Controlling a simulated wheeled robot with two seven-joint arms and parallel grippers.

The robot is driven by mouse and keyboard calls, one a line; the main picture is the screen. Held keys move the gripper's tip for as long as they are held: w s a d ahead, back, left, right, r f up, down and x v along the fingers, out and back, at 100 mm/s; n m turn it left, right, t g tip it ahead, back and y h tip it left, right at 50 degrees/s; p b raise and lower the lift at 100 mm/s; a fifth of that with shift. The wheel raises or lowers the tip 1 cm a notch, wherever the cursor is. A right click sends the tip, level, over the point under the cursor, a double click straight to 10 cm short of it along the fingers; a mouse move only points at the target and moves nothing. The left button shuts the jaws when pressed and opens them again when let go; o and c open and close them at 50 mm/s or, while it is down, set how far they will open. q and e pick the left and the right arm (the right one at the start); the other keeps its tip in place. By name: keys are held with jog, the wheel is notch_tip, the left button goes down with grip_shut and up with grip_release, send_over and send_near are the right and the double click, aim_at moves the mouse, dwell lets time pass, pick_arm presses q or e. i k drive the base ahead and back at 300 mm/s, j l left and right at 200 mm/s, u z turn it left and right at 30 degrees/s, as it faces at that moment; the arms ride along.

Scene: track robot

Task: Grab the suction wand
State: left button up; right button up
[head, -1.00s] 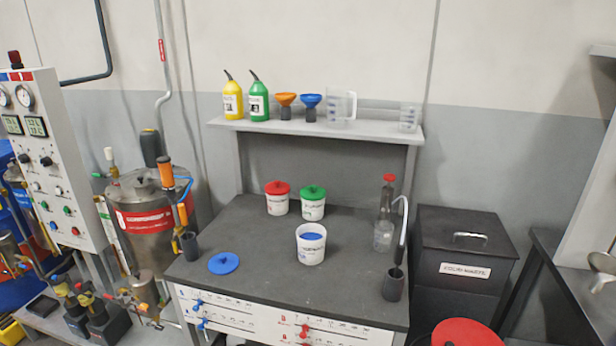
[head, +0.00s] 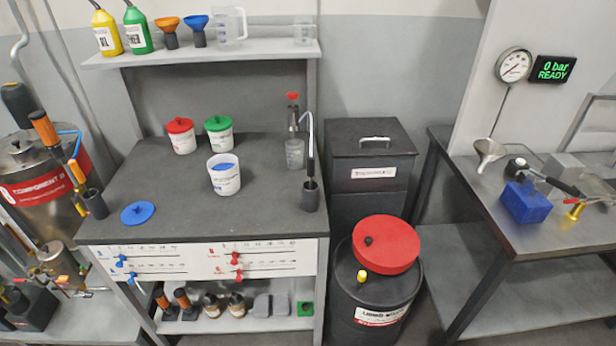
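A wand with a black handle and a bent, shiny metal tube (head: 310,133) stands upright in a small dark cup holder (head: 310,198) at the right front of the grey workbench (head: 270,205). It looks like the suction wand; no label on it can be read. Its lower end is hidden inside the holder. A clear bottle with a red top (head: 294,150) stands just left of it. Neither of my grippers is in view.
An open white tub with blue contents (head: 224,176), red-lidded (head: 181,137) and green-lidded (head: 219,134) tubs and a blue lid (head: 138,213) are on the bench. A black bin (head: 370,150) and a liquid waste drum (head: 378,300) stand right. The bench's front middle is clear.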

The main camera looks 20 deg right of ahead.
aim_at(311, 159)
jog(key=i+j+z, duration=0.25)
jog(key=i, duration=0.25)
jog(key=i+j+z, duration=0.3)
jog(key=i, duration=0.15)
